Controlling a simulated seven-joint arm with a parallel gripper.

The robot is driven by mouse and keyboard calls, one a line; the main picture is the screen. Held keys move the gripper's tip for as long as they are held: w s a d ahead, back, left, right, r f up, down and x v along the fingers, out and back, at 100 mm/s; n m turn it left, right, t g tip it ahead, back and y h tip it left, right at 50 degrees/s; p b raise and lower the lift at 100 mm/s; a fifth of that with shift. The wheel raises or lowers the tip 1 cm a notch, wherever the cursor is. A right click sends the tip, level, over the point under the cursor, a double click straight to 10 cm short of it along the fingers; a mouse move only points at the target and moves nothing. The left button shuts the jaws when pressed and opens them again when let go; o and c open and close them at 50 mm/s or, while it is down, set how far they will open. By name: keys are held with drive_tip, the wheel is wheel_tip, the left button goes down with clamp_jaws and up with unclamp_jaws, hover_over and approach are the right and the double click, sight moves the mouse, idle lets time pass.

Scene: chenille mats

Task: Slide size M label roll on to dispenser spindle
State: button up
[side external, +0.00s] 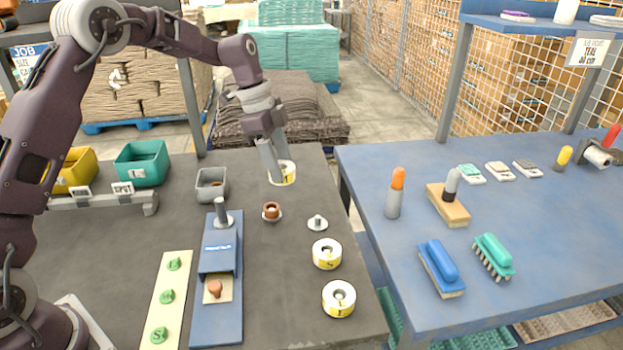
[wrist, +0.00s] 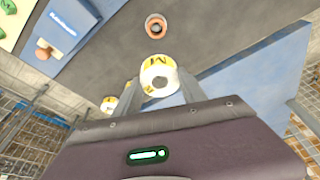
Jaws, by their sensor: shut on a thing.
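My gripper (side external: 276,164) is shut on a white label roll (side external: 284,174) with a yellow band, held above the dark mat. In the wrist view the roll (wrist: 158,72) sits between both fingers, its band marked M and its hole showing. The blue dispenser (side external: 219,258) lies lower left of my gripper. A grey upright post (side external: 222,212), seemingly its spindle, stands bare at its far end. The roll is apart from it. Two other rolls lie on the mat at right, one marked S (side external: 327,254) and another (side external: 339,299), its letter unclear.
A brown cup-like piece (side external: 271,211) and a small grey peg (side external: 317,223) stand between the dispenser and the mat's right edge. A grey bin (side external: 211,184) is behind the post. A pale strip with green letters (side external: 166,297) lies left. A blue table (side external: 530,245) holds brushes.

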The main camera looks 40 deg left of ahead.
drive_tip(key=s+a+r, duration=0.2)
drive_tip(key=s+a, duration=0.8)
drive_tip(key=shift+a+r, duration=0.15)
drive_tip(key=shift+r, duration=0.2)
drive_tip(key=shift+s, duration=0.1)
hover_over(219, 208)
drive_tip(key=a, duration=0.1)
drive_tip(key=shift+a+x, duration=0.25)
drive_tip(key=shift+x, duration=0.7)
drive_tip(key=shift+a+x, duration=0.2)
drive_tip(key=shift+x, duration=0.75)
drive_tip(key=shift+a+x, duration=0.25)
drive_tip(key=shift+x, duration=0.75)
drive_tip(key=shift+f, duration=4.05)
drive_tip(key=o, duration=1.5)
drive_tip(key=shift+c, duration=0.2)
drive_tip(key=v, duration=0.7)
